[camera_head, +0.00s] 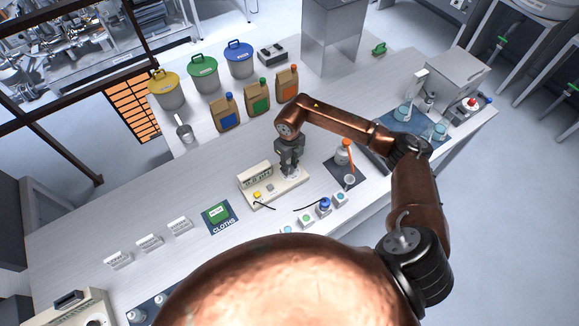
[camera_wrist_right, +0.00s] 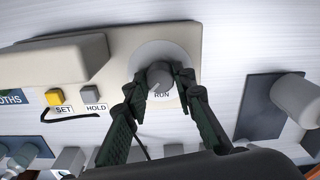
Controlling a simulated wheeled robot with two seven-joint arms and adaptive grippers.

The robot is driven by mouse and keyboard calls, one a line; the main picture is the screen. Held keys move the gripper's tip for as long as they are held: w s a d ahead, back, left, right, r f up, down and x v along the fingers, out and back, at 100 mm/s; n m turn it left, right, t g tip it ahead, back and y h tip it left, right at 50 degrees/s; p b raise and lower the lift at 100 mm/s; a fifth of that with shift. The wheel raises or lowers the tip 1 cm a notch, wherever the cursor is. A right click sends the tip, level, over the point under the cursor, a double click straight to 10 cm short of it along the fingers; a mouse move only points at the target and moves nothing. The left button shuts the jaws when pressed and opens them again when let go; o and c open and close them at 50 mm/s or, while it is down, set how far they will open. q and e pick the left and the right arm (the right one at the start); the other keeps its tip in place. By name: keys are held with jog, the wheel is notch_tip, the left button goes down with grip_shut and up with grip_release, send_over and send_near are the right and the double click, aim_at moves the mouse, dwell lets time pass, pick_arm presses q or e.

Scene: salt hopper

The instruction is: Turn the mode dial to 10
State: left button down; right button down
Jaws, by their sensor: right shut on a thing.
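The mode dial (camera_wrist_right: 160,75) is a dark grey knob on a paler round plate, with the word RUN just below it in the right wrist view. It sits on the right part of a beige control unit (camera_head: 262,196). My right gripper (camera_wrist_right: 161,86) has its fingers on either side of the dial and is shut on it. In the head view my right gripper (camera_head: 289,168) points down over the unit and hides the dial. The dial's setting cannot be read. My left gripper is not in view.
On the unit are a yellow SET button (camera_wrist_right: 55,97) and a grey HOLD button (camera_wrist_right: 90,94). A dark mat with an orange-topped bottle (camera_head: 343,156) lies to the right. Several canisters and lidded buckets stand behind. A CLOTHS mat (camera_head: 207,226) lies to the left.

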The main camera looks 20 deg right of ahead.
aim_at(290, 167)
jog(key=shift+m, duration=1.4)
jog(key=c, duration=1.6)
grip_release()
notch_tip(290, 167, up, 12)
